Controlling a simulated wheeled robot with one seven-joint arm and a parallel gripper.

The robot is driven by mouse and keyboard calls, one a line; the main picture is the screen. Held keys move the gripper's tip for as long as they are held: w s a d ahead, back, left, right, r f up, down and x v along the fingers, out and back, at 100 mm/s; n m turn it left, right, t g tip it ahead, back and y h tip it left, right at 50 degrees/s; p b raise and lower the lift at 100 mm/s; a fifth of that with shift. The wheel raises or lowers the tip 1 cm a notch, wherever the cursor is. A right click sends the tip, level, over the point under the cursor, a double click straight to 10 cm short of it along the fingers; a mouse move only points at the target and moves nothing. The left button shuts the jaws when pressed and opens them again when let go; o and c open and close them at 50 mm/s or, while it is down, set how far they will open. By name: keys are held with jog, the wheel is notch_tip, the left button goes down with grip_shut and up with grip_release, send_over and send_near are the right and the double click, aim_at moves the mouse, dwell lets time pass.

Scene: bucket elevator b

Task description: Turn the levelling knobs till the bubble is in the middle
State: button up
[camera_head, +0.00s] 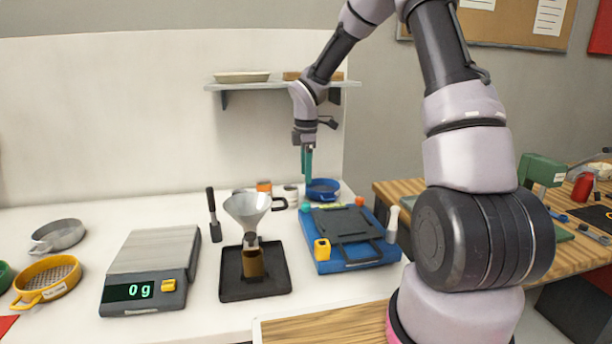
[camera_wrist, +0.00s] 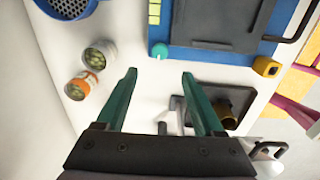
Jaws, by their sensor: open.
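The blue levelling base (camera_head: 330,267) stands on the white bench with a dark plate (camera_head: 345,224) on top; part of it shows in the wrist view (camera_wrist: 228,52). A teal knob (camera_head: 305,207) is at its back left corner, a yellow knob (camera_head: 322,249) at its front left, and an orange-red knob (camera_head: 360,201) at the back right. A yellow-green vial (camera_head: 328,206) lies along the back edge; its bubble is too small to tell. My gripper (camera_head: 307,184) is open and empty above the teal corner. In the wrist view the teal knob (camera_wrist: 159,50) is just beyond my fingertips (camera_wrist: 159,75).
A white-handled thing (camera_head: 392,221) is at the right.

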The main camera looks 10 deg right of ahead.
aim_at(306, 204)
jog(key=f+m, duration=1)
jog(key=shift+w+f+m+g, duration=0.25)
jog(key=shift+f+m+g, duration=0.05)
jog(key=shift+f+m, duration=0.1)
dwell(0.4)
jog(key=shift+r, duration=0.1)
grip_shut()
